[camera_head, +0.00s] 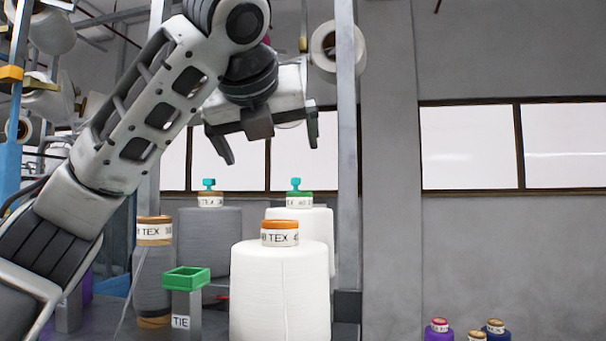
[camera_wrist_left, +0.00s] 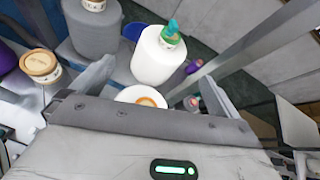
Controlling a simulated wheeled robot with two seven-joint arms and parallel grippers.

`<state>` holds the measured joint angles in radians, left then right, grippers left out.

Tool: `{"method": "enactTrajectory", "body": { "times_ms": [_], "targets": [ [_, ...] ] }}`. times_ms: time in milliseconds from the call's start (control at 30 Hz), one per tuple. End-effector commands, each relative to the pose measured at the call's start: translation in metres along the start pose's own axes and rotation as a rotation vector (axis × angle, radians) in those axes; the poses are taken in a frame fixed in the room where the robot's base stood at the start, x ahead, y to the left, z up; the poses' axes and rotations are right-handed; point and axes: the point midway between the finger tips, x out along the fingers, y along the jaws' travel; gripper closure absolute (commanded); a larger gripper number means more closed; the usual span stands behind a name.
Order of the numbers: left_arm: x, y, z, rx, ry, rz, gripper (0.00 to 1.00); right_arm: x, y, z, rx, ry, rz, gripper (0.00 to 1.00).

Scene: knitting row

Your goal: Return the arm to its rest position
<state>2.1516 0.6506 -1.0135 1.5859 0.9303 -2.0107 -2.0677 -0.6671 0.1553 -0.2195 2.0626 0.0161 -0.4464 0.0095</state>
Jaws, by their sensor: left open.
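My left gripper (camera_head: 270,150) is raised in the upper middle of the head view, its two dark fingers spread apart with nothing between them. The arm comes in from the left and bends above the yarn cones. Below the gripper stand a white cone with an orange top (camera_head: 280,290), a white cone with a green top and teal knob (camera_head: 312,222), and a grey cone with a teal knob (camera_head: 210,240). In the left wrist view, the white cone with the green top (camera_wrist_left: 158,57) stands beyond the open fingers. My right gripper is not in view.
A green tray (camera_head: 186,278) sits on a post labelled TIE, beside a grey cone with a tan top (camera_head: 153,270). A metal upright (camera_head: 347,160) stands just right of the gripper. Small coloured cones (camera_head: 438,330) stand at the lower right. The wall area at right is clear.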

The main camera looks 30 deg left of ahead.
Motion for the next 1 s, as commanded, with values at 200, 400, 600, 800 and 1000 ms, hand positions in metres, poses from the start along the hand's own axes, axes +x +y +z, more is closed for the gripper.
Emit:
{"method": "enactTrajectory", "body": {
  "times_ms": [200, 400, 600, 800, 1000],
  "targets": [
    [0.002, 0.000, 0.000, 0.000, 0.001, 0.001, 0.00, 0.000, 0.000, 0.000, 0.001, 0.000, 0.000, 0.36],
    [0.022, 0.001, 0.000, -0.001, 0.004, 0.004, 0.00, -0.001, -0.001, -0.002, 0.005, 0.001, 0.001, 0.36],
    [0.060, 0.001, 0.000, 0.000, 0.005, 0.006, 0.00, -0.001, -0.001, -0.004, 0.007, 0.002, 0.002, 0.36],
    [0.100, 0.001, -0.001, 0.000, 0.007, 0.006, 0.00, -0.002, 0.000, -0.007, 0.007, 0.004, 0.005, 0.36],
    [0.137, 0.001, -0.001, 0.001, 0.008, 0.005, 0.00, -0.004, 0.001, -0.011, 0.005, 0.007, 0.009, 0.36]
  ]
}}
